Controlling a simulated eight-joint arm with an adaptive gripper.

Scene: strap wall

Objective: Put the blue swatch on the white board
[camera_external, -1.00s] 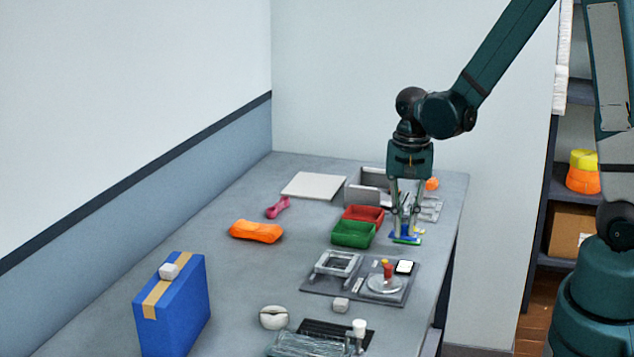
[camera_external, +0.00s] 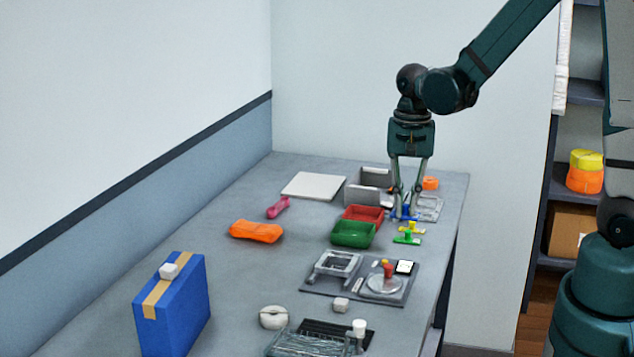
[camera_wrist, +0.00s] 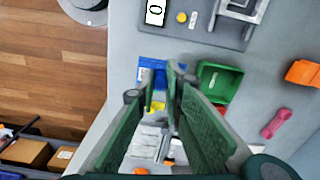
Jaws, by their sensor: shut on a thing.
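The blue swatch (camera_external: 403,213) is between the fingertips of my gripper (camera_external: 404,217), which is shut on it. It also shows in the wrist view (camera_wrist: 149,69), at the fingertips (camera_wrist: 160,80), partly hidden by the fingers. It looks raised above the table, but the gap beneath it is hard to judge. The white board (camera_external: 314,186) lies flat on the table at the far left of my gripper, apart from it, with nothing on it. The board is not in the wrist view.
Green (camera_external: 407,240) and yellow (camera_external: 412,228) swatches lie just in front of my gripper. Red (camera_external: 363,214) and green (camera_external: 353,234) bins and a grey open box (camera_external: 368,188) stand between it and the board. A pink object (camera_external: 277,207) lies before the board.

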